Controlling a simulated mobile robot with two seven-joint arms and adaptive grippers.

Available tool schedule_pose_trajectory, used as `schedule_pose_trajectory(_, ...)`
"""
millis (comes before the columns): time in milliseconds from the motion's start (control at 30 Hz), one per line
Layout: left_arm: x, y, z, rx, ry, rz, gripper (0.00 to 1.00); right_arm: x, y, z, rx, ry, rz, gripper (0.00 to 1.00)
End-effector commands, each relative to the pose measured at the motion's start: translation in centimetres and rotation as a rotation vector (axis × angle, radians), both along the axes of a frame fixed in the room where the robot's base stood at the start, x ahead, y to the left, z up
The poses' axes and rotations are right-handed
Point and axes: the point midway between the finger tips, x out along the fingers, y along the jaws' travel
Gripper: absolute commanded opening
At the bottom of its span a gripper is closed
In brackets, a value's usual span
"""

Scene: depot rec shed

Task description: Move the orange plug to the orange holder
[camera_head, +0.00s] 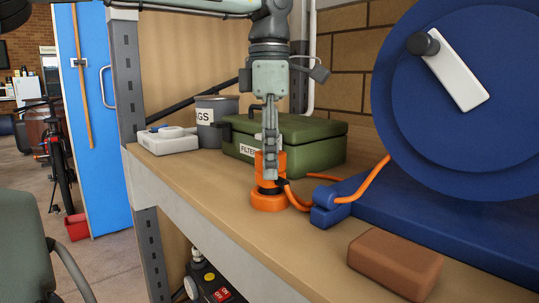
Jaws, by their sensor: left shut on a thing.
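My left gripper (270,172) points straight down over the shelf and is shut on the upright orange plug (282,163). The fingers cover the middle of the plug. The orange holder (269,203), a low round ring, stands on the shelf directly below the plug. A dark part shows between the plug and the holder. I cannot tell whether the plug is seated in the holder or just above it. An orange cable (372,181) runs from the plug's lower side toward the blue reel. My right gripper is not in view.
A blue cable reel (480,140) with its blue base (430,225) fills the right. A brown block (395,263) lies in front. A green case (310,132), grey tin (214,112) and white box (168,142) stand behind. The wooden shelf (225,205) is clear left of the holder.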

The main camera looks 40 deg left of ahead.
Motion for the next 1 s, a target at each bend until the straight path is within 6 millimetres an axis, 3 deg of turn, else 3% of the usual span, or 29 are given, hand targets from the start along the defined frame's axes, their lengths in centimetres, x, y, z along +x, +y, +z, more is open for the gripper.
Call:
schedule_pose_trajectory(333, 0.0, 0.0, -0.3, 0.0, -0.003, 0.0, 0.1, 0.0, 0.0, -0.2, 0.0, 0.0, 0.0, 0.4)
schedule_pose_trajectory(367, 0.0, 0.0, -0.3, 0.0, -0.003, 0.0, 0.42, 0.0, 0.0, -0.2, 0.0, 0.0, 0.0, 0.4)
schedule_pose_trajectory(533, 0.0, 0.0, -0.3, 0.001, -0.002, 0.0, 0.63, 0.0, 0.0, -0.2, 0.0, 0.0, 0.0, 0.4)
schedule_pose_trajectory(867, 0.0, 0.0, -0.1, 0.001, -0.001, 0.0, 0.63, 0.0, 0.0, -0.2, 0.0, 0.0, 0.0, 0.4)
schedule_pose_trajectory(1000, 0.1, 0.0, 1.3, 0.001, -0.003, 0.001, 0.63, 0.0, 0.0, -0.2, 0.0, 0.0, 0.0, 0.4)
